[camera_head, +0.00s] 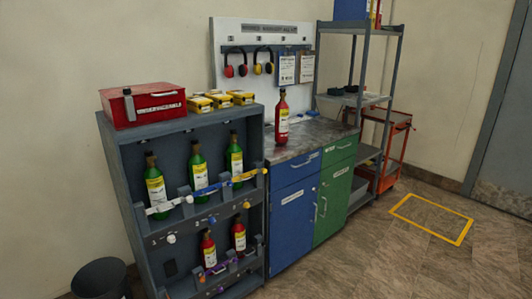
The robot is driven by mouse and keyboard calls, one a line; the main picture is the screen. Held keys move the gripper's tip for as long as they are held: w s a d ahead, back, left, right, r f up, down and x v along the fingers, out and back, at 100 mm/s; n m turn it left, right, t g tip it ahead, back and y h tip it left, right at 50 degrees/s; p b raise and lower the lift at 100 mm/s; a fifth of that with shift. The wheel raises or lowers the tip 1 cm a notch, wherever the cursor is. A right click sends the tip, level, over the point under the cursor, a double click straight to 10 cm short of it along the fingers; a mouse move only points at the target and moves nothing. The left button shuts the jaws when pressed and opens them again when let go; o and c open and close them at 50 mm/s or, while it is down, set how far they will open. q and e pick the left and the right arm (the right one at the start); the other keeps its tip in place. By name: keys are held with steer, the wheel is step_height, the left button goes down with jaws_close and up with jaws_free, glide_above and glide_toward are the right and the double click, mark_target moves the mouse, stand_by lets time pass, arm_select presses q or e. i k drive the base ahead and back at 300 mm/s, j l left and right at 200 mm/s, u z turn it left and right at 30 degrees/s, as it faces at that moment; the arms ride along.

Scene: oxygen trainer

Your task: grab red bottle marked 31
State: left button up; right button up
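Several red bottles show, and I cannot read the number 31 on any of them. One red bottle (282,117) with a pale label stands upright on the dark worktop of the cabinet. Two smaller-looking red bottles stand on the lower shelf of the grey rack: one at the left (208,249) and one at the right (239,235). Three green bottles stand on the shelf above: left (155,184), middle (199,171) and right (235,158). Neither of my grippers is in view.
The grey rack (119,171) has straps across its shelves and a red box (143,105) and yellow cases (217,99) on top. A blue and green cabinet (290,215) adjoins it. A dark bin (101,280) stands at lower left. The floor at right is clear around a yellow outline (432,219).

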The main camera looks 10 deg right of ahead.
mark_target(282, 109)
steer(key=i+l+z, duration=0.15)
steer(key=i+z, duration=0.7)
steer(key=i+l+u, duration=0.15)
steer(key=i+u, duration=0.15)
steer(key=i, duration=0.15)
steer(key=i+l+u, duration=0.3)
steer(key=i, duration=0.15)
